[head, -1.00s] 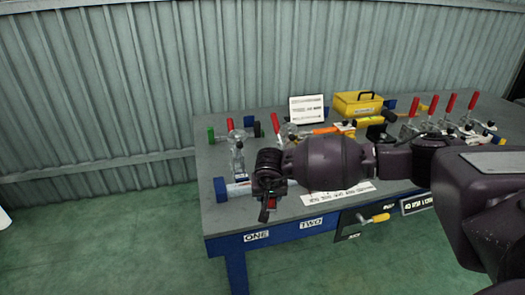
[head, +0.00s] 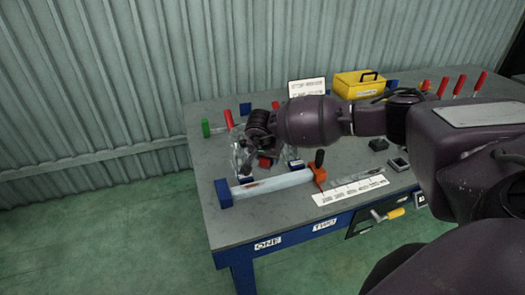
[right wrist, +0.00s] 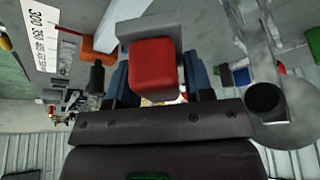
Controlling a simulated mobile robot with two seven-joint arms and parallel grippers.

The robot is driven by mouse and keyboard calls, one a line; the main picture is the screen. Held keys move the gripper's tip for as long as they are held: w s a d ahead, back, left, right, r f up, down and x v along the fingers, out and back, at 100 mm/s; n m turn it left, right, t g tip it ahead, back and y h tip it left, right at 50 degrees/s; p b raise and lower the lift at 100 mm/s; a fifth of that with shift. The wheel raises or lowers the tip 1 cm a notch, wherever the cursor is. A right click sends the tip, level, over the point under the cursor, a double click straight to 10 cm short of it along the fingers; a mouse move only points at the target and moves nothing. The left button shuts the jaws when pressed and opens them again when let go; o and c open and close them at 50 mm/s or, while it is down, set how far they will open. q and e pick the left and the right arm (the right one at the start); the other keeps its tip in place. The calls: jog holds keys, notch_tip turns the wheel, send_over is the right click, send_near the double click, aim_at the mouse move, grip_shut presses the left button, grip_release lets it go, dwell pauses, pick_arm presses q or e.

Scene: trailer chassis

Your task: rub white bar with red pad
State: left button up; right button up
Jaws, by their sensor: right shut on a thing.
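The white bar (head: 285,181) lies along the front of the grey bench, between a blue block (head: 223,193) at its left end and an orange clamp (head: 318,175) at its right end. A brownish-red mark shows on its left half. My right gripper (head: 262,156) is behind the bar and apart from it in the head view, shut on the red pad (head: 265,162). In the right wrist view the red pad (right wrist: 154,66) sits between the dark fingers, below a grey block (right wrist: 150,28). My left gripper is not in view.
A white ruler strip (head: 350,190) lies right of the bar. Clear fixtures with red handles and a green block (head: 206,128) stand behind and left. A yellow box (head: 358,84) and a white sign (head: 306,88) stand at the back. The bench's front left corner is clear.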

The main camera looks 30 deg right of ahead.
jog(key=shift+s+f, duration=0.25)
jog(key=shift+f, duration=0.05)
jog(key=shift+f+b, duration=0.35)
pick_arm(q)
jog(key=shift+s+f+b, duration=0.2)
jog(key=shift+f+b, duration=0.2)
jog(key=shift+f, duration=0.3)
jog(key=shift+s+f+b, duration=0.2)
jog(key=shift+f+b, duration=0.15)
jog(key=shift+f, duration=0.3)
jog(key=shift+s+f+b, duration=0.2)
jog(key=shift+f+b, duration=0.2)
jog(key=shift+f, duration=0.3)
pick_arm(e)
send_over(267, 181)
jog(key=shift+d+f, duration=0.1)
jog(key=shift+f, duration=2.2)
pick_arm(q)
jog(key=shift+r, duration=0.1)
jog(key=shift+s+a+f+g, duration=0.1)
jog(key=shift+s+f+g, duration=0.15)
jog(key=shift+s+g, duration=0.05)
pick_arm(e)
jog(key=shift+f, duration=0.1)
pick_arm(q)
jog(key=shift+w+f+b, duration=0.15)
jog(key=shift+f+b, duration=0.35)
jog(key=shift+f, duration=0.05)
pick_arm(e)
jog(key=shift+f, duration=0.8)
